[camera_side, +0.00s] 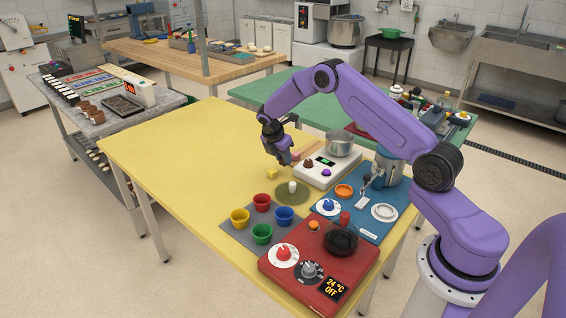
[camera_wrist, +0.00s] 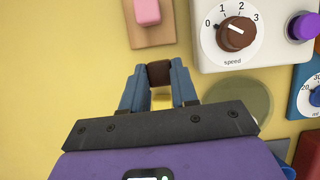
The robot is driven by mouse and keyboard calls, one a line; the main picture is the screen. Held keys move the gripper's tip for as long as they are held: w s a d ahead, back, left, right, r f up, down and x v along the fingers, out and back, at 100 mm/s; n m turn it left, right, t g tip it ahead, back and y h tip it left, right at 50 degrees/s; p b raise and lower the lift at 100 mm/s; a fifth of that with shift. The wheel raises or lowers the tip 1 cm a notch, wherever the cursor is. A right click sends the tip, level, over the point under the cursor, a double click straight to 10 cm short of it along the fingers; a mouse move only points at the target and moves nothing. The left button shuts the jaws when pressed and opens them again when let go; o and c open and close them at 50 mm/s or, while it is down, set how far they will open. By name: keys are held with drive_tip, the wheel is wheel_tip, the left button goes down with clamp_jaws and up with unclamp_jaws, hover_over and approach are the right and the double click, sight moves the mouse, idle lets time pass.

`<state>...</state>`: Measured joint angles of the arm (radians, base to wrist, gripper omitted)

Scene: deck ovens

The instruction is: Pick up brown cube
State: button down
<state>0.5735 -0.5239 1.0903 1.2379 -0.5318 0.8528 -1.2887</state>
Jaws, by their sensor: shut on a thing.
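The brown cube (camera_wrist: 159,74) is between the two blue-grey fingertips of my gripper (camera_wrist: 158,80) in the wrist view, and the jaws are shut on it. In the side view my gripper (camera_side: 285,158) is above the yellow table, left of the white machine with the metal bowl. I cannot make out the brown cube clearly in the side view. A yellow cube (camera_side: 272,173) sits on the table just below and left of my gripper. A yellow patch behind the brown cube in the wrist view is partly hidden by the fingers.
The white machine (camera_side: 327,170) with its brown speed knob (camera_wrist: 236,34) is close on the right. A pink block (camera_wrist: 147,11) lies on a wooden board. A round olive mat (camera_side: 292,193), several coloured cups and a red hotplate unit (camera_side: 318,262) are nearer. The table's left side is clear.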

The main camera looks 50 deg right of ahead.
drive_tip(key=s+a+r, duration=0.4)
drive_tip(key=s+r, duration=0.6)
drive_tip(key=s, duration=0.3)
drive_tip(key=shift+s+r, duration=0.25)
drive_tip(key=shift+s, duration=0.05)
